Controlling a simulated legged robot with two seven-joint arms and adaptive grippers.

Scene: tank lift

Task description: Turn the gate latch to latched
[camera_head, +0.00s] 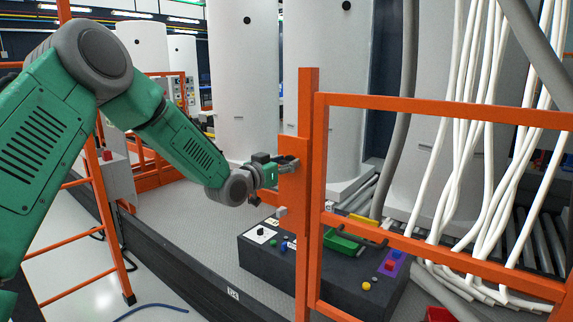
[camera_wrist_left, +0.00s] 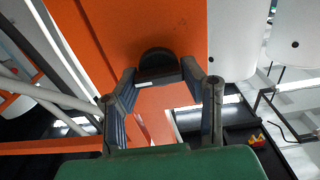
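The orange gate (camera_head: 440,104) stands in front of me, with an orange upright post (camera_head: 305,215) at its left side. My left gripper (camera_head: 286,163) is at the upper part of this post, against its orange plate. In the left wrist view, a dark rounded latch handle (camera_wrist_left: 155,64) sits on the orange plate. My left gripper's fingers (camera_wrist_left: 160,80) reach to either side of this handle, one by each end. I cannot tell whether they press on it. The handle is mostly hidden by the gripper in the head view. My right gripper is not in view.
A dark control box (camera_head: 270,265) with coloured buttons and a green tray (camera_head: 342,244) sits low behind the gate. White tanks (camera_head: 243,85) and hanging white cables (camera_head: 465,130) stand behind. Orange ladder-like rails (camera_head: 105,215) are at the left.

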